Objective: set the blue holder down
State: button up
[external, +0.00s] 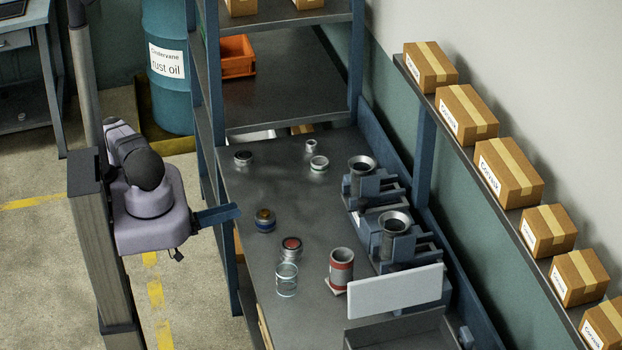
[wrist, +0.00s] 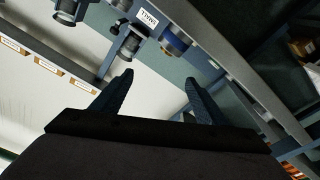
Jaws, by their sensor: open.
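A small blue ring-shaped holder with an orange-gold centre (external: 265,225) stands upright on the grey metal table (external: 232,180), near its left edge. My gripper (external: 222,215) is left of it and outside the table edge, with one blue finger showing. A clear gap lies between that finger and the holder. In the wrist view my gripper (wrist: 157,80) has its two fingers wide apart with nothing between them. A round blue-and-tan part (wrist: 174,42) shows beyond the fingers; I cannot tell whether it is the same holder.
A red-centred holder (external: 291,246), a glass jar (external: 287,282) and a red-banded cylinder (external: 341,268) stand nearer. Two grinders (external: 394,235) line the right side. A white panel (external: 395,291) stands in front. The table's middle is clear.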

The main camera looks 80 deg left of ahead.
aim_at(265, 220)
jog(key=f+m, duration=0.1)
jog(key=m, duration=0.1)
jog(key=m+g, duration=0.1)
jog(key=m, duration=0.1)
jog(key=f+m, duration=0.1)
jog(key=shift+w+d+f+m, duration=0.2)
jog(key=shift+f+m, duration=0.15)
jog(key=shift+m, duration=0.05)
jog(key=shift+w, duration=0.1)
jog(key=shift+w+p, duration=0.55)
jog(key=shift+w, duration=0.4)
jog(key=shift+w, duration=0.1)
